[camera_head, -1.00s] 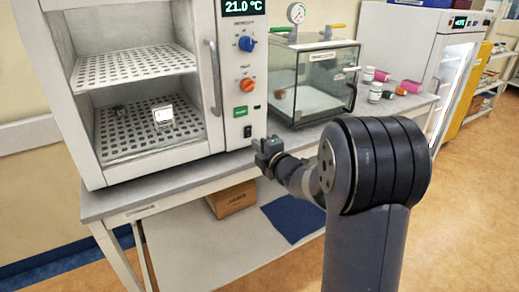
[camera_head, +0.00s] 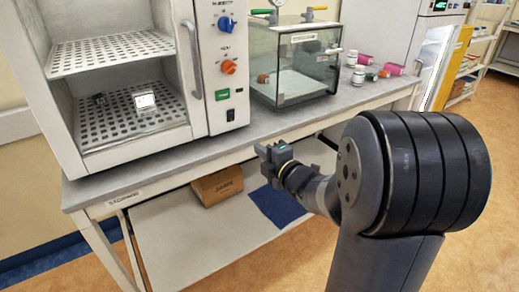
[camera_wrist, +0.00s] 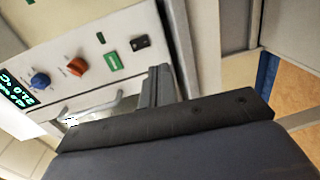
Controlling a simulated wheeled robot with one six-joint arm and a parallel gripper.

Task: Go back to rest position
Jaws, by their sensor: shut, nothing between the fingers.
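My gripper (camera_head: 268,158) is shut and empty in the head view. It hangs in the air just in front of the bench's front edge, below and to the right of the oven's control panel. In the wrist view its dark fingers (camera_wrist: 160,85) point toward the panel with the blue and orange knobs. My arm reaches in from the lower right of the head view.
An open chamber oven (camera_head: 208,110) stands on the bench (camera_head: 330,117), with a small white box (camera_head: 144,101) on its lower shelf. A glass vacuum chamber (camera_head: 305,72) and several bottles are to the right. A cardboard box (camera_head: 217,186) lies on the lower shelf. Floor at right is clear.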

